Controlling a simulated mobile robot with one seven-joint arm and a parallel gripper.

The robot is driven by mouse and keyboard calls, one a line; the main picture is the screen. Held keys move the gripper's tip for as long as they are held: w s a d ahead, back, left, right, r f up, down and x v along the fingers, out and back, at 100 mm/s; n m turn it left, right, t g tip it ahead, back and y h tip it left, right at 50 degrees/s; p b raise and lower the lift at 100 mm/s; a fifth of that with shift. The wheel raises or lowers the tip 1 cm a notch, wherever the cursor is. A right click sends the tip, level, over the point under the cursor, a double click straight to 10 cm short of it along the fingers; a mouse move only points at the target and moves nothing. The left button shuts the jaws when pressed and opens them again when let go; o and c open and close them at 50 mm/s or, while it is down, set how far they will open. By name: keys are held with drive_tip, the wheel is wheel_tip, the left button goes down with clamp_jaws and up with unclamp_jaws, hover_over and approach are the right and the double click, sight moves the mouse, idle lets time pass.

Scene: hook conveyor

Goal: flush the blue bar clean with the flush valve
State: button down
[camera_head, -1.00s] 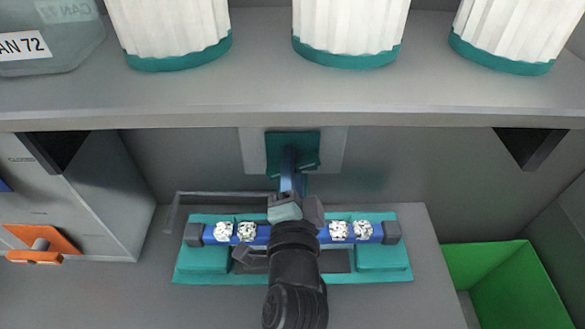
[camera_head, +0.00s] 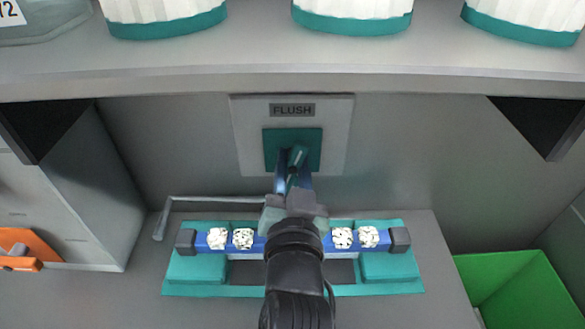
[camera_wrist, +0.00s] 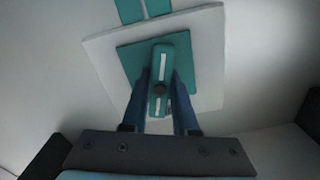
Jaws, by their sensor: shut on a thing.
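The blue bar (camera_head: 270,240) lies across a teal cradle (camera_head: 390,268) on the counter. It has dark end caps and white speckled lumps on both sides of its middle. The flush valve's teal plate (camera_head: 315,140) is on the back wall under a "FLUSH" label. Its teal lever with a white stripe also shows in the wrist view (camera_wrist: 160,70). My gripper (camera_head: 293,180) reaches over the bar to the valve. Its blue fingers (camera_wrist: 158,95) are shut on the lever, one on each side. My arm hides the middle of the bar.
A shelf (camera_head: 400,85) with white ribbed, teal-based containers overhangs the work area. A grey pipe (camera_head: 200,200) runs behind the cradle. A green bin (camera_head: 520,290) sits at lower right.

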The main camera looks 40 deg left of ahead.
drive_tip(key=shift+n, duration=0.5)
drive_tip(key=c, duration=0.7)
unclamp_jaws()
drive_tip(key=shift+s+d, duration=0.1)
drive_tip(key=shift+s+d+f, duration=0.1)
drive_tip(key=shift+s+d, duration=0.05)
drive_tip(key=shift+s, duration=0.1)
drive_tip(key=p+v, duration=0.2)
drive_tip(key=v, duration=1)
drive_tip(key=shift+p, duration=0.4)
